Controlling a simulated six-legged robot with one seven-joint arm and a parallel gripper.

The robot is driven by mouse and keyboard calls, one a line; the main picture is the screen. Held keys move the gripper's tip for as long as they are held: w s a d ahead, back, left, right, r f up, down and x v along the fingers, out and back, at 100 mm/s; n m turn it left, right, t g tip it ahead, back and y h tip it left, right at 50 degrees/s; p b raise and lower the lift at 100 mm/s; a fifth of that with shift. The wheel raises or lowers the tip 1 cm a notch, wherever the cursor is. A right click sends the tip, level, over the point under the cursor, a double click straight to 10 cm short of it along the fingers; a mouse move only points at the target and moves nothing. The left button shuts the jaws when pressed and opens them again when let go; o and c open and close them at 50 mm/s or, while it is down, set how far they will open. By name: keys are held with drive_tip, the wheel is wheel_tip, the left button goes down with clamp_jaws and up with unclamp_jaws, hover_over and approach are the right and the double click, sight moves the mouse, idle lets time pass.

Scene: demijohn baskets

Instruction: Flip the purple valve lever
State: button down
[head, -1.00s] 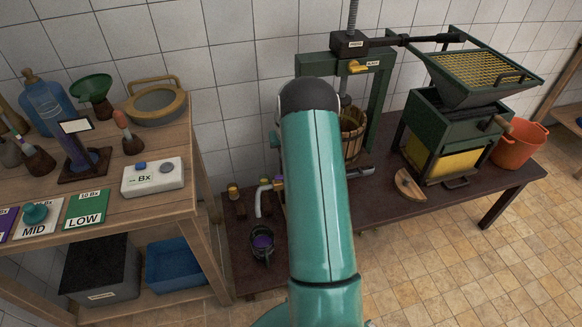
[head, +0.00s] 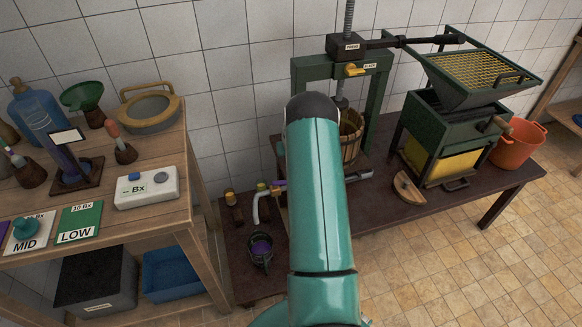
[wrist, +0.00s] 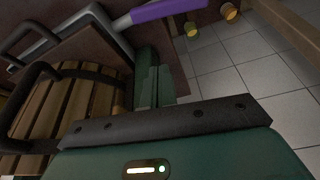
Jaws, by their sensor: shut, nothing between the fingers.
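The purple valve lever (wrist: 165,12) shows at the top of the wrist view, slanting up to the right beside a grey metal pipe (wrist: 85,35). In the head view the lever (head: 279,184) is a small purple spot just left of my arm, by the press spout. My gripper (wrist: 153,85) shows in the wrist view with its green fingers together and empty. The fingertips are apart from the lever in the picture; the depth between them is hard to judge. In the head view my arm hides the gripper.
The slatted press basket (wrist: 60,110) lies close on the left in the wrist view. A wooden table (head: 110,200) is at left; tiled floor is free at right.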

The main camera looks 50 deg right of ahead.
sight(285, 184)
drive_tip(key=x, duration=0.9)
drive_tip(key=shift+w+f, duration=0.15)
drive_tip(key=shift+f, duration=0.15)
drive_tip(key=shift+s+a+r, duration=0.1)
drive_tip(key=shift+s+a, duration=0.5)
drive_tip(key=shift+s, duration=0.2)
drive_tip(key=shift+s+a, duration=0.6)
drive_tip(key=shift+s, duration=0.15)
drive_tip(key=shift+s+a, duration=0.1)
drive_tip(key=m, duration=0.1)
drive_tip(key=s+a+m+g, duration=0.1)
drive_tip(key=m, duration=0.1)
drive_tip(key=s+a+m+h, duration=0.1)
drive_tip(key=m, duration=0.1)
drive_tip(key=shift+s, duration=0.15)
drive_tip(key=s+a+m+g, duration=0.1)
drive_tip(key=a+m+g, duration=0.2)
drive_tip(key=a+m, duration=0.3)
drive_tip(key=shift+s+a+m+g, duration=0.2)
drive_tip(key=shift+m+g, duration=0.1)
drive_tip(key=shift+m, duration=1.7)
drive_tip(key=shift+w+a, duration=0.1)
